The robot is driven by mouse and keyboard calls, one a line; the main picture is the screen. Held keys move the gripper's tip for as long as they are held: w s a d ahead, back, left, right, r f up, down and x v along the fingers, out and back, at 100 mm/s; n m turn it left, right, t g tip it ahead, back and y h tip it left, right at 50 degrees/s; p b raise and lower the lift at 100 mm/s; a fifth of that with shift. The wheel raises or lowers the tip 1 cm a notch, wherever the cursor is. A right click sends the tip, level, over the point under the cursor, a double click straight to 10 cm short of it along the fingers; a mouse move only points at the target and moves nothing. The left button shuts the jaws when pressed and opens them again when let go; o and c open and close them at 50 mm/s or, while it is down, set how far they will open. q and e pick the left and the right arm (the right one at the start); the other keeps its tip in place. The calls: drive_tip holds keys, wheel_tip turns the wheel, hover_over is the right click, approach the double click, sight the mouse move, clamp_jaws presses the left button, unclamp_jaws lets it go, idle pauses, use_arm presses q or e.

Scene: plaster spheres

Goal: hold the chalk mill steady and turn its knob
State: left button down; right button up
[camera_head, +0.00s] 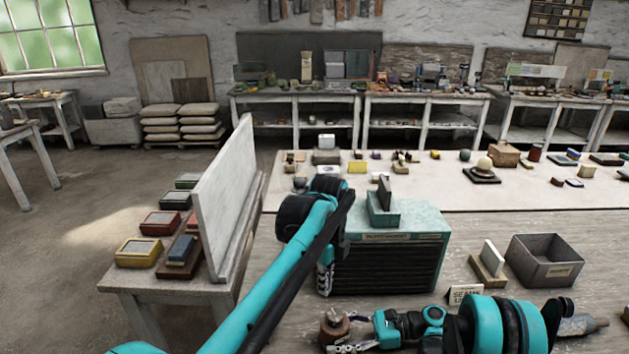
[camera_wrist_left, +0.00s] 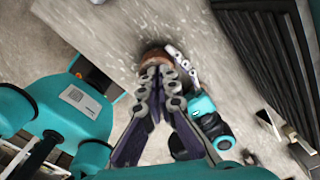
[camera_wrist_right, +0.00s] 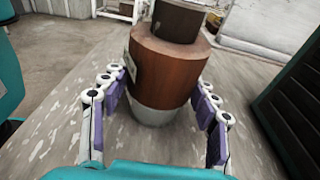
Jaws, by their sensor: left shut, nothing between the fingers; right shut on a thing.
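The chalk mill (camera_head: 336,331) stands on the near bench at the bottom of the head view, with a brown body and a small top. In the right wrist view the mill (camera_wrist_right: 165,75) has a brown band, pale base and dark upper part cut off by the frame. My right gripper (camera_wrist_right: 159,110) is shut on the mill's body, one finger on each side. My left gripper (camera_head: 325,288) points down, just above the mill in the head view. In the left wrist view its fingertips (camera_wrist_left: 162,72) are together and empty, overlapping the mill (camera_wrist_left: 154,55); contact cannot be told.
A teal slatted cabinet (camera_head: 388,268) stands right behind the mill, close to both grippers. A grey metal bin (camera_head: 545,266), a block holding a white slab (camera_head: 490,262) and a small sign (camera_head: 465,294) are to the right. A pale upright board (camera_head: 225,195) stands left.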

use_arm(q)
drive_tip(key=shift+r, duration=0.45)
drive_tip(key=shift+s+a+f, duration=0.1)
drive_tip(key=shift+s+f, duration=0.2)
drive_tip(key=shift+f, duration=0.7)
drive_tip(key=shift+s+a+f, duration=0.15)
drive_tip(key=shift+s+f, duration=0.1)
drive_tip(key=shift+f, duration=0.8)
drive_tip(key=shift+s+a+f, duration=0.1)
drive_tip(key=shift+s+f, duration=0.2)
drive_tip(key=shift+f, duration=0.7)
drive_tip(key=shift+s+d, duration=0.1)
drive_tip(key=shift+d, duration=0.15)
drive_tip(key=shift+w+d, duration=0.25)
drive_tip(key=shift+w, duration=0.1)
drive_tip(key=shift+a, duration=0.1)
wheel_tip(320, 180, up, 6)
drive_tip(key=shift+w+a, duration=0.25)
drive_tip(key=shift+a, duration=0.05)
